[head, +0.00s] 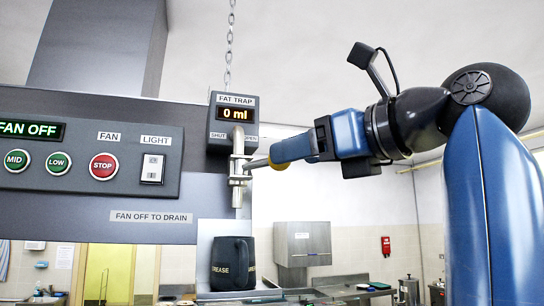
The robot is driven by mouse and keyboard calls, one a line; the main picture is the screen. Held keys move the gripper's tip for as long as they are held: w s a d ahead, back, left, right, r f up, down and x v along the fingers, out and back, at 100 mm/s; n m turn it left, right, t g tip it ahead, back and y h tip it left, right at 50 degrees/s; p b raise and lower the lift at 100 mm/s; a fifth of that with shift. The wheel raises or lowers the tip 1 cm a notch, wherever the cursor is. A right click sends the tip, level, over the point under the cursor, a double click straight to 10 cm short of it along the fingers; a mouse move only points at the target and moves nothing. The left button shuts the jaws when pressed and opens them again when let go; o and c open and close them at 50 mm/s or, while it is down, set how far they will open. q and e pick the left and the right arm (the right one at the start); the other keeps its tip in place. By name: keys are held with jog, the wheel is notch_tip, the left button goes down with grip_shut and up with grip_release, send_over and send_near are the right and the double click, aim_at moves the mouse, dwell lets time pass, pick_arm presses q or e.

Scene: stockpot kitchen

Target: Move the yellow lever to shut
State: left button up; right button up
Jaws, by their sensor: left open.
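The fat trap box (233,122) hangs from a chain and reads 0 ml, with SHUT marked at its lower left and OPEN at its lower right. A metal drain pipe (238,168) comes down from it. The yellow lever (280,166) sticks out from the pipe to the right, towards the OPEN side. Only a bit of yellow shows; the rest is hidden by my left gripper (283,152). The gripper is open, with its blue fingertips at the lever; I cannot tell whether they touch it. My right gripper is not in view.
A dark mug marked GREASE (232,264) stands below the pipe. The hood panel (88,150) at the left shows FAN OFF, with buttons and a light switch. A label below reads FAN OFF TO DRAIN (151,217). The air below my arm is clear.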

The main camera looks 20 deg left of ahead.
aim_at(261, 163)
pick_arm(q)
jog(key=p+x, duration=0.1)
jog(key=x, duration=0.6)
jog(key=shift+w+d, duration=0.1)
jog(key=shift+d, duration=0.05)
grip_shut()
